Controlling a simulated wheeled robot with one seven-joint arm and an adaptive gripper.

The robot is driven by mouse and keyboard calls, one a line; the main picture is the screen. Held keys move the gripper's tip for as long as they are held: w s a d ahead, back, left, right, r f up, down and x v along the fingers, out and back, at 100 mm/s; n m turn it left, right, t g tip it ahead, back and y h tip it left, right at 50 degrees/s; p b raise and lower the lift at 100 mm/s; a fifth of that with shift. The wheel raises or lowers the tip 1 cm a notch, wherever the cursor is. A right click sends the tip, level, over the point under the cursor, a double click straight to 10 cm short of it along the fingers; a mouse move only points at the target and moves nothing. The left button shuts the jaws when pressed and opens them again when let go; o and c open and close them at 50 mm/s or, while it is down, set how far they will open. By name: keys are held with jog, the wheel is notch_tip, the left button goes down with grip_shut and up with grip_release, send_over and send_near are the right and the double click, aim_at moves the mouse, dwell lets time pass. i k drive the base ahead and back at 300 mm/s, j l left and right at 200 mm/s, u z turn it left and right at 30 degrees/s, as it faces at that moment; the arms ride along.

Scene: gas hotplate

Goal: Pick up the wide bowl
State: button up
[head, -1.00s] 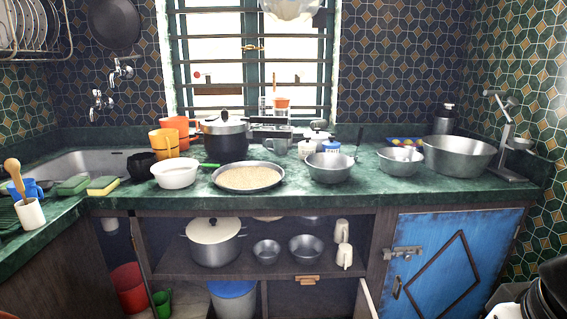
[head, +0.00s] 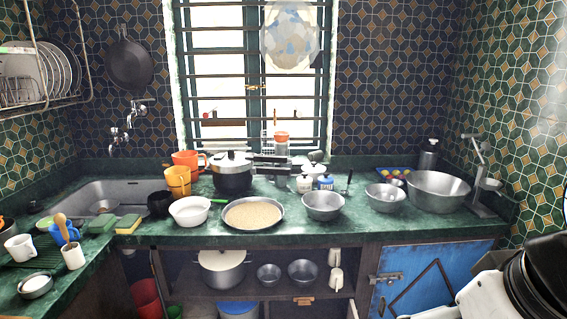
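Several bowls stand upright on the green counter. The widest is a large metal bowl (head: 438,192) at the right, in front of the tiled corner. A smaller metal bowl (head: 385,198) stands just left of it, and a deeper metal bowl (head: 323,206) stands near the middle. A white bowl (head: 189,211) is further left. Which one is called the wide bowl is not certain; the large one at the right is widest. My gripper cannot be made out; only black and white parts of my arm show at the lower right.
A shallow pan of grain (head: 252,214) sits at the counter's front. A metal stand (head: 478,180) is close to the large bowl's right side. The sink (head: 120,195) is at the left.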

aim_at(324, 206)
jog(key=i, duration=1.1)
jog(key=u, duration=0.05)
